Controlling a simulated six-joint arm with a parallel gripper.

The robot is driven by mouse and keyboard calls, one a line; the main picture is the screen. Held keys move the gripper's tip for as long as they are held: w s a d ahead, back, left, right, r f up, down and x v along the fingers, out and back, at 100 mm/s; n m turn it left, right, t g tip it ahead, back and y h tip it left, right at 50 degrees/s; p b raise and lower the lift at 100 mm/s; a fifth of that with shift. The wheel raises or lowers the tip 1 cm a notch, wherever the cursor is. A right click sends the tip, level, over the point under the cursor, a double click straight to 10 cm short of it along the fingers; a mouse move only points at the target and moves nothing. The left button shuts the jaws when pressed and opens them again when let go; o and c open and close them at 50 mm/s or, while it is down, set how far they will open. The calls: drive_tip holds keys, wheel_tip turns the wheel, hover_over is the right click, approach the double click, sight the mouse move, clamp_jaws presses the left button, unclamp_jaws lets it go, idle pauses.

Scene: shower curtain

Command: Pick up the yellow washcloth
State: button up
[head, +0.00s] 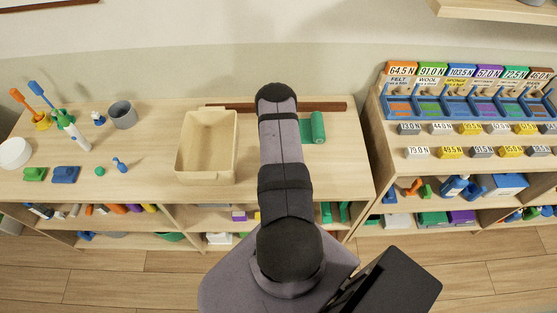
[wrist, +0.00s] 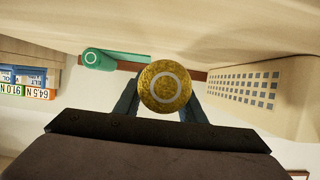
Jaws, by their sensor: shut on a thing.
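The yellow washcloth (wrist: 152,87) is a rolled cylinder seen end-on in the wrist view, with a pale ring on its end. My gripper (wrist: 164,90) has a dark finger on each side of it and is shut on it. In the head view my arm hides both the washcloth and the gripper. I cannot tell whether the washcloth touches the table.
A green roll (head: 318,127) lies right of my arm, near a brown bar (head: 330,106) at the table's back. An empty beige bin (head: 179,160) stands left of my arm. Brushes, a grey cup (head: 122,115) and small items stand farther left. A labelled shelf is at right.

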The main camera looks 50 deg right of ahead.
wheel_tip(320, 180, up, 7)
drive_tip(key=p, duration=0.4)
drive_tip(key=shift+f+p, duration=0.15)
drive_tip(key=shift+p, duration=0.2)
